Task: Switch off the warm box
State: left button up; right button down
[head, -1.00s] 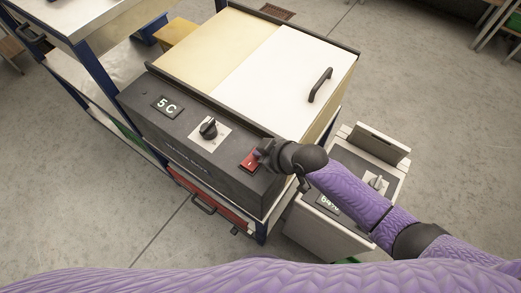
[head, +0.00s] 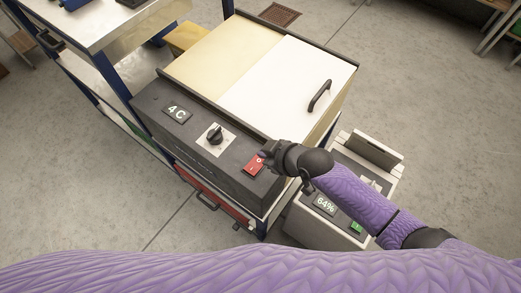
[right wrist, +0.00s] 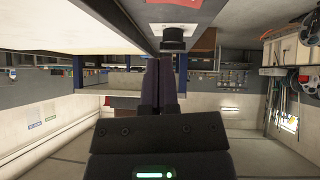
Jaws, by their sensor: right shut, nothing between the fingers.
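The warm box (head: 259,68) has a cream and white lid with a black handle. Its dark front panel (head: 160,128) carries a display (head: 177,112) reading 4 C, a black knob (head: 215,134) on a white plate and a red rocker switch (head: 253,166). My right gripper (head: 266,150) is shut and empty, at the upper right edge of the red switch and partly covering it. I cannot tell whether it touches the switch. In the right wrist view the shut fingers (right wrist: 160,84) point toward the black knob (right wrist: 172,40). My left gripper is not in view.
A smaller grey box (head: 330,222) with a 64% display and a green switch stands right of the warm box, under my right forearm. A metal shelf cart (head: 100,75) stands at left. A red drawer (head: 212,200) lies below the panel. Grey floor is open around.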

jog(key=p+v, duration=0.2)
jog(key=v, duration=0.5)
jog(key=shift+w+d+r, duration=0.2)
jog(key=shift+d+r, duration=0.05)
jog(key=shift+d, duration=0.35)
jog(key=s+d+f+m+g+h+b, duration=0.1)
jog(key=s+d+f+m+h+b, duration=0.25)
jog(key=f, duration=0.75)
jog(key=s+d+f+m+h+b, duration=0.1)
jog(key=s+d+f+m+h, duration=0.15)
jog(key=s+d+f, duration=0.55)
jog(key=s+f+m+g, duration=0.1)
jog(key=s+f+g, duration=0.1)
jog(key=s+f, duration=0.3)
jog(key=s+f+m+g+b, duration=0.1)
jog(key=s+f, duration=0.5)
jog(key=s, duration=0.8)
jog(key=shift+f+m+g+h, duration=0.3)
jog(key=shift+g+h, duration=0.1)
jog(key=shift+g, duration=0.4)
